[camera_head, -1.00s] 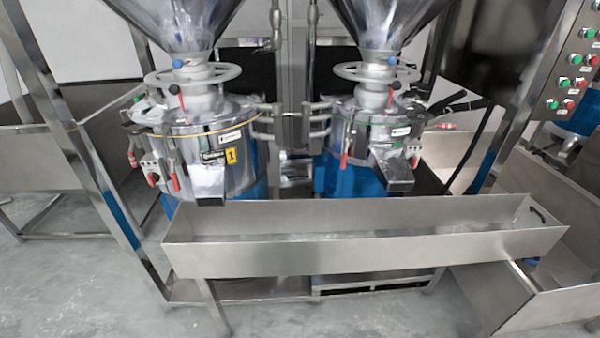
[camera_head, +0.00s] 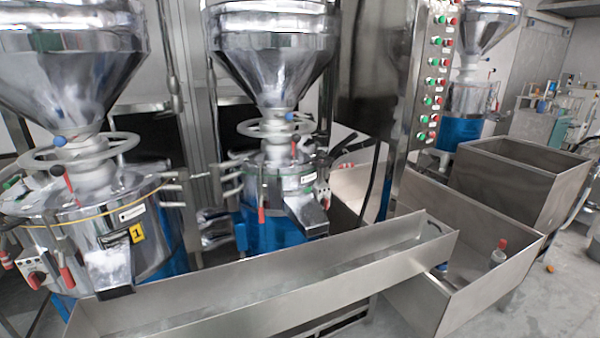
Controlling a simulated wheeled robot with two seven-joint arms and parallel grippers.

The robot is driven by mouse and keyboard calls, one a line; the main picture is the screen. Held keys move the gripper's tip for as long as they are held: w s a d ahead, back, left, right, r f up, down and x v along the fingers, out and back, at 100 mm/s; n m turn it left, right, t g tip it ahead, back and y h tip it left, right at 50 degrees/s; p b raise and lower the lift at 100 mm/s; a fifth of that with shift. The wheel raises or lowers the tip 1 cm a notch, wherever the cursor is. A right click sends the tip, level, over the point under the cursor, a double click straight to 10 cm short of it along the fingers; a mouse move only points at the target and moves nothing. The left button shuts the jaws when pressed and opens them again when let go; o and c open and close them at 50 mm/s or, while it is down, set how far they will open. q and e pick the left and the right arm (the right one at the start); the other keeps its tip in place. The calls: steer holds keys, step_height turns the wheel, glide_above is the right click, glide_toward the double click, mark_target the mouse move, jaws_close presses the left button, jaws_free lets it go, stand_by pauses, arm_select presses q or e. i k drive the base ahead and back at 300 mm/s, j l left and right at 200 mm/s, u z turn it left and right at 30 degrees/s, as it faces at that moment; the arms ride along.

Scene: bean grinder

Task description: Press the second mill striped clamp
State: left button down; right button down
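Two grinding mills stand behind a long steel trough. The left mill (camera_head: 95,218) carries a yellow label with a "1" (camera_head: 137,233). The second mill (camera_head: 268,185) stands in the middle, with a steel lid, a blue lower body and a steel spout (camera_head: 308,214). A red-handled clamp (camera_head: 261,214) hangs on the front of the second mill. Another red handle (camera_head: 325,196) shows at its right side. Stripes on either are too small to make out. Neither of my grippers is in view.
The long trough (camera_head: 290,285) lies in front of both mills. A steel bin (camera_head: 480,280) with a red-capped bottle (camera_head: 499,253) is to the right. A button panel post (camera_head: 428,90) rises behind. Another bin (camera_head: 515,175) and mill (camera_head: 462,110) stand farther right.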

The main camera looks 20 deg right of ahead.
mark_target(350, 164)
steer(key=i+l+u, duration=0.15)
steer(key=i+l, duration=0.55)
